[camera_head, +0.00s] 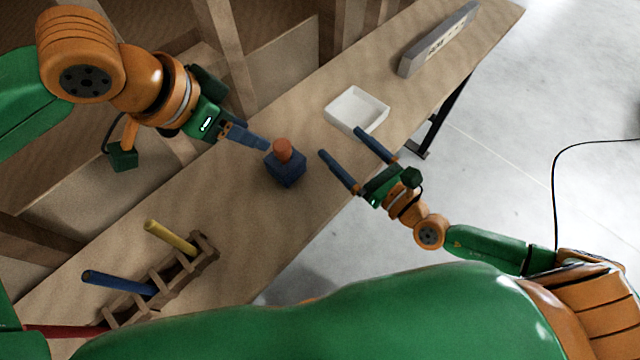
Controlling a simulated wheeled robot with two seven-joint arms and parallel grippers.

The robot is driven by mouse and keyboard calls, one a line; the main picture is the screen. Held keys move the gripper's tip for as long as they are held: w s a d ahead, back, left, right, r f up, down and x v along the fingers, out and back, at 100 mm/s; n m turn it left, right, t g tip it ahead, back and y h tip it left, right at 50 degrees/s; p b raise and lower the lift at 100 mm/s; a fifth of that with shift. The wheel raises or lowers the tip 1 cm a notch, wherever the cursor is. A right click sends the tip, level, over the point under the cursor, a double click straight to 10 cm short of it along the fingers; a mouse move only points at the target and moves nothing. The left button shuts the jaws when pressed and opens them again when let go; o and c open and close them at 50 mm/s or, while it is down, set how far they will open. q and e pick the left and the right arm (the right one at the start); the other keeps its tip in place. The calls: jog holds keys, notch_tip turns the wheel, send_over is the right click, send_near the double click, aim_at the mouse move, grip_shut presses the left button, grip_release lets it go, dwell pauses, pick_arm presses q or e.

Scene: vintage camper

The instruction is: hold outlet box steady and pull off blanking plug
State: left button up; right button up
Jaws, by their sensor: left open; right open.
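The outlet box (286,171) is a small dark blue block standing on the wooden bench. The blanking plug (283,147) is an orange-brown cylinder seated on top of the box. My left gripper (266,144) is open at the upper left of the box, its blue fingers pointing at it. Its fingertips are close to the box and plug; I cannot tell whether they touch. My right gripper (340,143) is open and empty to the right of the box, over the bench's edge, with its two blue fingers spread and a gap to the box.
A white square tray (345,125) lies behind the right gripper. A grey long block (438,39) lies at the far end of the bench (250,215). A wooden rack (165,284) with yellow, blue and red sticks stands at the lower left. Bench between rack and box is clear.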

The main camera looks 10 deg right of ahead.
jog(key=n+g+y, duration=0.1)
jog(key=n+y, duration=0.1)
send_near(295, 170)
jog(key=x, duration=0.4)
jog(key=shift+w+d, duration=0.15)
jog(key=shift+w, duration=0.05)
jog(key=shift+w+a, duration=0.2)
jog(key=shift+a, duration=0.15)
jog(key=x, duration=1.1)
